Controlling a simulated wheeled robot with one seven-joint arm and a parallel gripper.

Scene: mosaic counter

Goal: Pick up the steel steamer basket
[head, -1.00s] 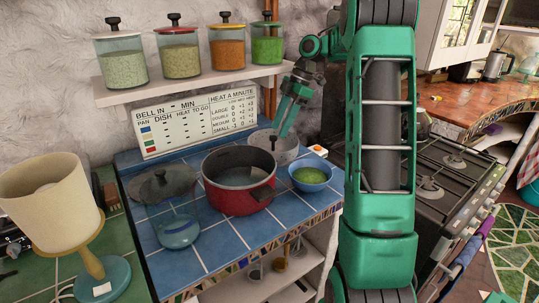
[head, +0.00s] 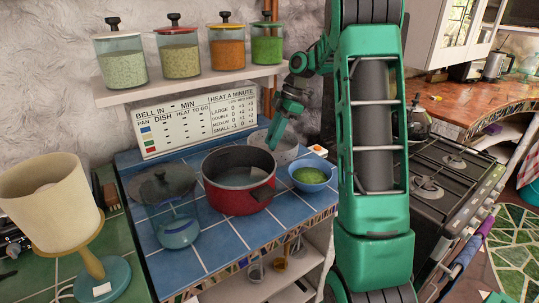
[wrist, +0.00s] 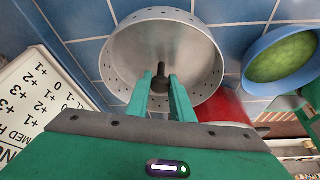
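The steel steamer basket (head: 288,147) stands on the blue tiled counter behind the red pot, its near side partly hidden by the pot. In the wrist view the basket (wrist: 198,65) is a round, perforated pan with a dark upright post (wrist: 161,76) at its middle. My gripper (head: 273,142) points down over the basket. In the wrist view its two green fingers (wrist: 161,80) stand apart, one on each side of the post, with small gaps showing. I cannot tell how deep the post sits between them.
The red pot (head: 238,197) is close in front of the basket, and a blue bowl (head: 310,186) of green food is to its right. A glass vessel with a lid (head: 178,232) stands left. A sign (head: 197,120) and a jar shelf (head: 190,84) are behind.

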